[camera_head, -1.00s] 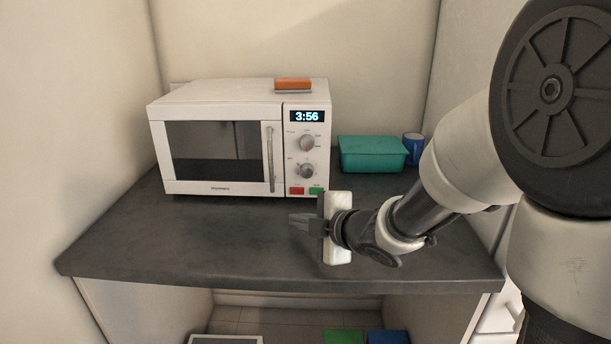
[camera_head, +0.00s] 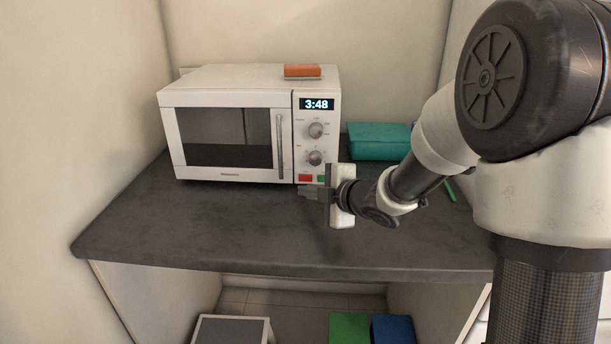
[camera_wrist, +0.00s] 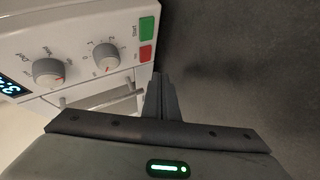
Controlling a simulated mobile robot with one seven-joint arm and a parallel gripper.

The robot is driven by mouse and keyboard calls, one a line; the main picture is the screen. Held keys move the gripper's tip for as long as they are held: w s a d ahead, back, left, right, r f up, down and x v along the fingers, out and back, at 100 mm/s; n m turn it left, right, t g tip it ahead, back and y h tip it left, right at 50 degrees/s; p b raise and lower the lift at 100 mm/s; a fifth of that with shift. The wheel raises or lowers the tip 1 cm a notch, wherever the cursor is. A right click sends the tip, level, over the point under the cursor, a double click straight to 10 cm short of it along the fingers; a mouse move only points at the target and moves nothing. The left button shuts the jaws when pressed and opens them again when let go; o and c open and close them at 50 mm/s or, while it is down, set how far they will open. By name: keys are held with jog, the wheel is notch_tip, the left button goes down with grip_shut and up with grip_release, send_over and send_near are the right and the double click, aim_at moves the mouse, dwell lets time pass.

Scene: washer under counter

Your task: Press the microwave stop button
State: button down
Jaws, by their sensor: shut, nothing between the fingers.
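The white microwave (camera_head: 228,88) stands on the dark counter with its door shut and its display (camera_head: 317,104) reading 3:48. Its red button (camera_head: 305,178) is at the bottom of the control panel, left of the green button (camera_head: 321,178), which is partly covered by my gripper in the head view. In the wrist view the red stop button (camera_wrist: 146,54) and the green start button (camera_wrist: 147,28) show clearly. My gripper (camera_head: 303,192) is shut and empty, just in front of and below the red button. In the wrist view its fingertips (camera_wrist: 157,76) are close to the red button; contact cannot be told.
Two knobs (camera_head: 315,130) sit above the buttons. An orange block (camera_head: 302,70) lies on top of the microwave. A teal box (camera_head: 378,142) stands to its right. The counter (camera_head: 190,225) is clear in front.

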jog(key=shift+w, duration=1.25)
dwell(1.2)
jog(key=shift+w, duration=0.3)
jog(key=shift+w+p, duration=0.3)
jog(key=shift+p, duration=0.05)
dwell(0.4)
jog(key=shift+s, duration=0.15)
jog(key=shift+s+b, duration=0.3)
jog(key=shift+s, duration=0.3)
jog(key=shift+s, duration=0.1)
jog(key=shift+s+b, duration=0.8)
jog(key=shift+s, duration=1.6)
